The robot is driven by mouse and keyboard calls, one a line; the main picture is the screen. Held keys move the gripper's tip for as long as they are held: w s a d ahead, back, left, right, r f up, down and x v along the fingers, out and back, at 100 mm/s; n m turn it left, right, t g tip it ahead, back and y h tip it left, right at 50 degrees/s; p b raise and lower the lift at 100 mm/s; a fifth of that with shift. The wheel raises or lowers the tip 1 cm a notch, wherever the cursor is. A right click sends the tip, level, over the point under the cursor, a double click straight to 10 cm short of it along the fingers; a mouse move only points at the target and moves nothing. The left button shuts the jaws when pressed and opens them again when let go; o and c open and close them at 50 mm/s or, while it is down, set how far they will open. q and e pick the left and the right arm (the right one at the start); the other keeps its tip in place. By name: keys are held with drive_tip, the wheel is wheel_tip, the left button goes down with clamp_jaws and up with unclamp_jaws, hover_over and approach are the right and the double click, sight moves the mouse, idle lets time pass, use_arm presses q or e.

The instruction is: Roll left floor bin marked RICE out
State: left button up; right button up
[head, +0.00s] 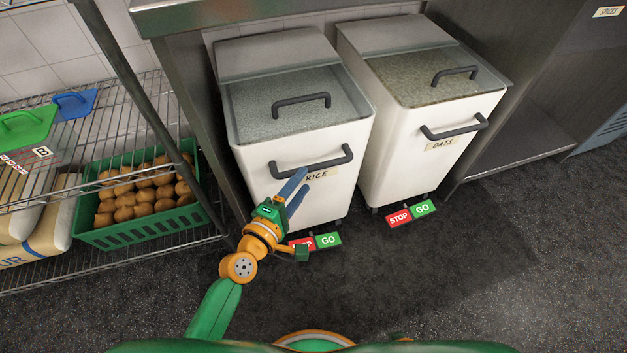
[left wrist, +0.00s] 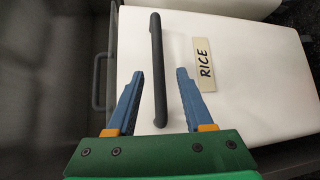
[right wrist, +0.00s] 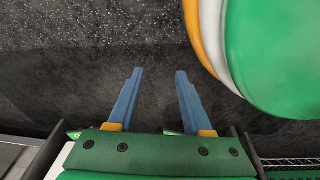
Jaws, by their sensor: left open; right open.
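The RICE bin (head: 300,205) is a white floor bin with a clear lid, standing under the counter left of the OATS bin. Its dark front handle (head: 311,162) runs across the front above the RICE label (head: 318,175). My left gripper (head: 294,187) is open just in front of that handle. In the left wrist view the handle (left wrist: 158,70) runs between the two blue fingers (left wrist: 158,85), with the RICE label (left wrist: 204,64) beside it. I cannot tell whether the fingers touch the handle. My right gripper (right wrist: 156,75) is open and empty over the dark floor.
Red STOP and green GO pedals (head: 328,240) sit at the RICE bin's base, partly behind my left arm. The OATS bin (head: 410,150) stands close on the right. A wire rack with a green potato crate (head: 150,228) is at left. Floor in front is clear.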

sight(313, 165)
use_arm(q)
drive_tip(key=b+x, duration=0.1)
drive_tip(key=x, duration=0.5)
drive_tip(key=shift+w+d+r, duration=0.1)
drive_tip(key=shift+w+r, duration=0.05)
drive_tip(key=shift+w, duration=0.05)
clamp_jaws()
idle(1.0)
